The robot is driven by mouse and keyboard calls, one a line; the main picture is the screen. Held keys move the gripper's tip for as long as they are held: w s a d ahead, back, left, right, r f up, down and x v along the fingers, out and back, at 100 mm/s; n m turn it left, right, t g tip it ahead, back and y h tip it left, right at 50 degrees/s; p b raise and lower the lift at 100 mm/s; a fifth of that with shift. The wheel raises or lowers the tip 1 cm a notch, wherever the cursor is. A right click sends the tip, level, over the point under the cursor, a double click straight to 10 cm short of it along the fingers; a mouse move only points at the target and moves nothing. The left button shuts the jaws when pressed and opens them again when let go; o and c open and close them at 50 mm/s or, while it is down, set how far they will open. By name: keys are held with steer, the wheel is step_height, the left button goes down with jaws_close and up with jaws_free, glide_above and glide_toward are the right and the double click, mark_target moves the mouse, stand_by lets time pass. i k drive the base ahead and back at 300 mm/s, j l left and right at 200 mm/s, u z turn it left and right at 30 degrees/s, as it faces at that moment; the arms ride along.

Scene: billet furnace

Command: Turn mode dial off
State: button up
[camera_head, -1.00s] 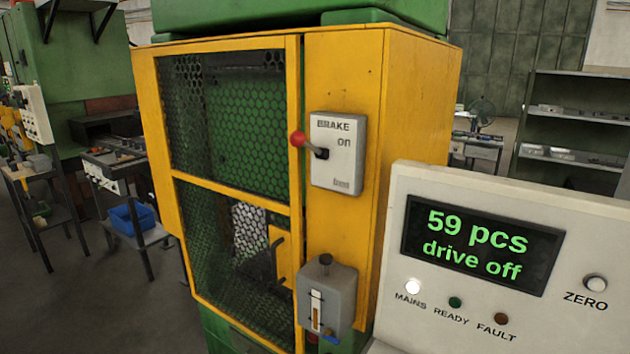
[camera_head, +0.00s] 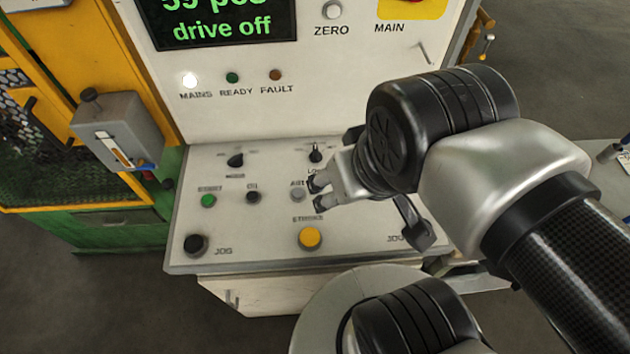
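The mode dial (camera_head: 236,160) is a small black knob at the upper left of the sloping white control panel (camera_head: 270,262). Its pointer looks tilted, and the small lettering around it is too blurred to read. My gripper (camera_head: 317,193) is over the panel, to the right of the mode dial and apart from it. It is near a grey button (camera_head: 297,194) and below a second black knob (camera_head: 315,153). Two dark fingertips show, but the gap between them is too small to judge. The display (camera_head: 225,20) reads "drive off".
A green button (camera_head: 208,200), a black button (camera_head: 253,197), a yellow stroke button (camera_head: 310,238) and a black jog button (camera_head: 196,244) stand on the panel. The white MAINS lamp (camera_head: 190,80) is lit. A grey lever box (camera_head: 118,130) is at the left.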

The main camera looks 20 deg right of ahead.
mark_target(235, 161)
steer(key=i+j, duration=0.1)
steer(key=j, duration=0.35)
steer(key=i+j, duration=0.1)
steer(key=j, duration=0.35)
steer(key=i+j, duration=0.1)
steer(key=j, duration=0.35)
